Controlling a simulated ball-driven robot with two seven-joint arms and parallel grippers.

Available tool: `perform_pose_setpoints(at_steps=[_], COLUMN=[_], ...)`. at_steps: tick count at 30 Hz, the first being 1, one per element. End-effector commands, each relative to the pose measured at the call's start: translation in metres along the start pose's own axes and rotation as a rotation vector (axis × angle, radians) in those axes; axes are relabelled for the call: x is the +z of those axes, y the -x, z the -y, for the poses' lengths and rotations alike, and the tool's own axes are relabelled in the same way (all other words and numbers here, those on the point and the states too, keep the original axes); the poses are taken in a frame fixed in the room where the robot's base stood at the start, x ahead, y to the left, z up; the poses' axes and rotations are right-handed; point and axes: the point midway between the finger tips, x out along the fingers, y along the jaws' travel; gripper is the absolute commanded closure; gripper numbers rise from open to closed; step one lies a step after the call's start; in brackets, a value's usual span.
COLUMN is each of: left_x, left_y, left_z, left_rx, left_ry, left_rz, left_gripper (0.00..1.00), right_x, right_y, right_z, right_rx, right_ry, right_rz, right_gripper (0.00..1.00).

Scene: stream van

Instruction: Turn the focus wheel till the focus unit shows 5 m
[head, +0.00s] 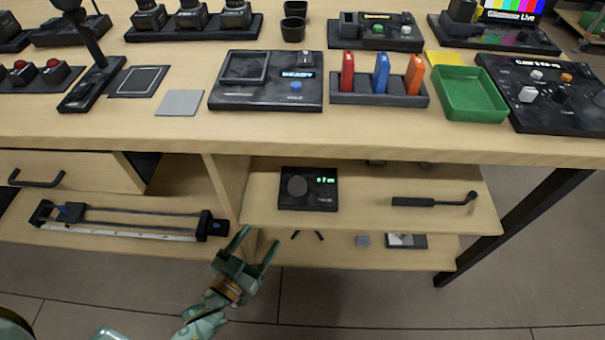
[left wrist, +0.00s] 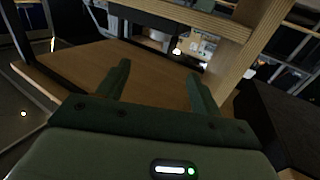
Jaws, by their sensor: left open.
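The focus unit (head: 308,189) is a dark box on the upper shelf below the table top, in the head view. Its round grey focus wheel (head: 297,185) is on the left of its face. A small green readout (head: 326,180) is at its upper right; its digits are too small to read surely. My left gripper (head: 256,247) is open and empty, below and left of the focus unit and apart from it. In the left wrist view its two fingers (left wrist: 160,85) stand apart with bare wood beyond them. My right gripper is not in view.
The table top (head: 170,128) overhangs the shelf (head: 365,212). A black crank-like tool (head: 435,201) lies right of the focus unit. A slider rail (head: 130,222) lies on the left. An upright panel (head: 228,185) stands left of the shelf. The floor in front is clear.

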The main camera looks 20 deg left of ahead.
Motion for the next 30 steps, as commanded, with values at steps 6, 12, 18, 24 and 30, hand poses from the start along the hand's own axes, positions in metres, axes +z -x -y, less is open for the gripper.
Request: perform_pose_setpoints(at_steps=[6, 12, 18, 24, 30], left_x=[0.001, 0.004, 0.004, 0.002, 0.000], left_y=[-0.025, -0.075, -0.122, -0.150, -0.162], left_z=[0.000, -0.001, 0.000, 0.000, -0.001], left_rx=[0.000, 0.001, 0.000, 0.001, 0.001], left_ry=[0.001, 0.001, 0.001, 0.000, 0.001], left_rz=[-0.005, -0.003, -0.001, 0.000, -0.001], left_gripper=[0.34, 0.34, 0.34, 0.34, 0.34], right_x=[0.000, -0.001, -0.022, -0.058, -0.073], right_y=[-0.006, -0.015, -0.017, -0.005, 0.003], right_z=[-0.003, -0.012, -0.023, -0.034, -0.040], right_rx=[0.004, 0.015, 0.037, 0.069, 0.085], right_ry=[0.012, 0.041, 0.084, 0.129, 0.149], right_rz=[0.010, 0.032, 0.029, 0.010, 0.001], right_gripper=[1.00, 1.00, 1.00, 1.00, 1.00])
